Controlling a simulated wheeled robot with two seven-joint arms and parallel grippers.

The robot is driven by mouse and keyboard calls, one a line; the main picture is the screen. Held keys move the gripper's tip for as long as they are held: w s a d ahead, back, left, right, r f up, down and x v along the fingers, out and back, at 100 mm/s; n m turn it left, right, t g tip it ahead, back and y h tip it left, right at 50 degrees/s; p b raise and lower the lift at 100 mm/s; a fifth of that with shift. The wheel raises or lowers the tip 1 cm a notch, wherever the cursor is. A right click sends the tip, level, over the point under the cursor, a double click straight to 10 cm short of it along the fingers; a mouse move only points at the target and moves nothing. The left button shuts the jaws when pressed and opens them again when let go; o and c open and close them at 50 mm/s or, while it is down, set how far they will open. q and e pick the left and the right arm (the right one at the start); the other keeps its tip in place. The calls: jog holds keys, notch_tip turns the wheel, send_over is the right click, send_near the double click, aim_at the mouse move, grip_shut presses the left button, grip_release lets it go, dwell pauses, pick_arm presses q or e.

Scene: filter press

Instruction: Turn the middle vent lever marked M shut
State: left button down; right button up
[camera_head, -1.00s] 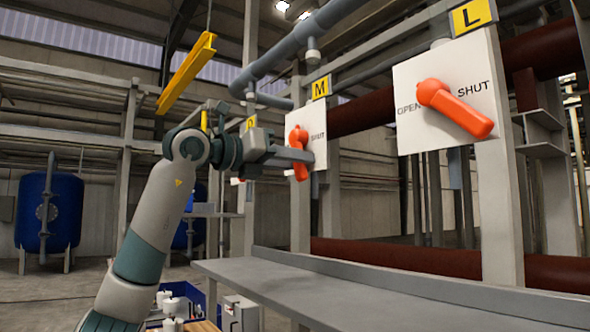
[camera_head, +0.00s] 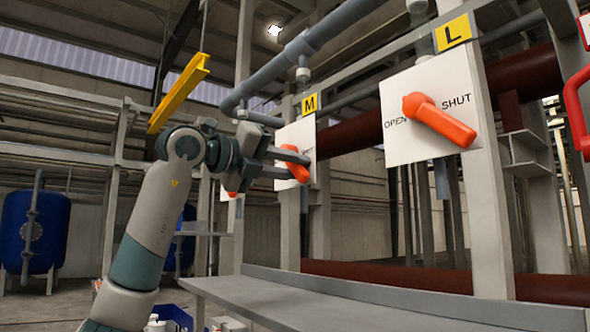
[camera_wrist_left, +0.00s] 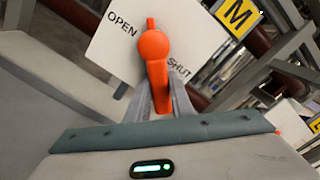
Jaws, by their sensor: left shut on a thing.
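The orange M lever (camera_head: 296,166) sits on a white plate (camera_head: 300,133) under a yellow M sign (camera_head: 310,103). It slants down and to the right in the head view. My left gripper (camera_head: 304,168) is at the lever, shut on it, one finger on each side. In the left wrist view the lever (camera_wrist_left: 154,62) runs from its round hub down between the fingers (camera_wrist_left: 160,98). OPEN is printed left of the hub and SHUT to the lower right. My right gripper is not in view.
The L lever (camera_head: 440,121) on its plate stands nearer, at right. A red handle (camera_head: 577,105) shows at the right edge. A grey ledge (camera_head: 300,300) runs below the plates. A yellow beam (camera_head: 179,92) hangs above my left arm.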

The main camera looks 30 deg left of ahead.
aim_at(291, 166)
pick_arm(q)
jog(key=shift+r, duration=0.1)
jog(key=c, duration=1.6)
grip_release()
jog(key=shift+o, duration=0.2)
